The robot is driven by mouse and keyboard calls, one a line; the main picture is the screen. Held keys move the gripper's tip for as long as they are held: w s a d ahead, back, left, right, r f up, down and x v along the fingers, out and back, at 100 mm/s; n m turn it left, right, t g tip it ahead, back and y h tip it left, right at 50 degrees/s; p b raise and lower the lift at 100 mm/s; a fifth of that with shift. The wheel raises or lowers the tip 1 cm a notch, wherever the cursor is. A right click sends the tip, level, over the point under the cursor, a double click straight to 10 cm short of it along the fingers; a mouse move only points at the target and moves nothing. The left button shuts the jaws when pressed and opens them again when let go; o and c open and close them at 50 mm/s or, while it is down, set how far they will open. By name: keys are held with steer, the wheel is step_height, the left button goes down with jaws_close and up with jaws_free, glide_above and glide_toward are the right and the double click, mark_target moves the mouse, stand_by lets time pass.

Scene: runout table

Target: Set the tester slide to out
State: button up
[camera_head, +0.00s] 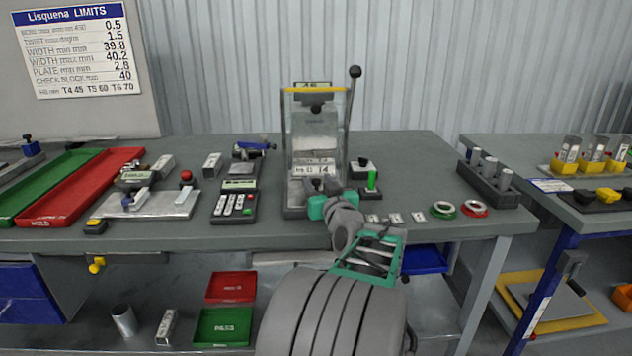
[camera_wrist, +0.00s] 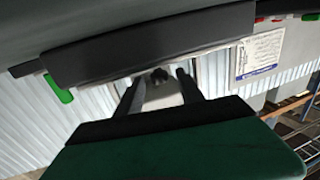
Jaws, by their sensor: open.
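The tester (camera_head: 316,125) stands upright in the middle of the table, with a yellow top edge, clear guard, a display reading about 14 and a black-knobbed lever (camera_head: 353,95) at its right. My gripper (camera_head: 322,184) is at the low front of the tester, pointing into it. In the wrist view my gripper (camera_wrist: 159,84) has its two dark fingers apart. A small dark knob (camera_wrist: 160,75) on a pale part shows between or beyond them; I cannot tell whether they touch it. The slide's position cannot be made out; my gripper covers the tester's lower front.
Right of the tester is a small block with a green cylinder (camera_head: 372,180). Green and red tape rings (camera_head: 474,208) and a rack of cylinders (camera_head: 488,188) lie right.

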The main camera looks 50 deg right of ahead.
steer(key=shift+x, duration=0.8)
steer(key=shift+c, duration=0.4)
jaws_close()
stand_by(0.4)
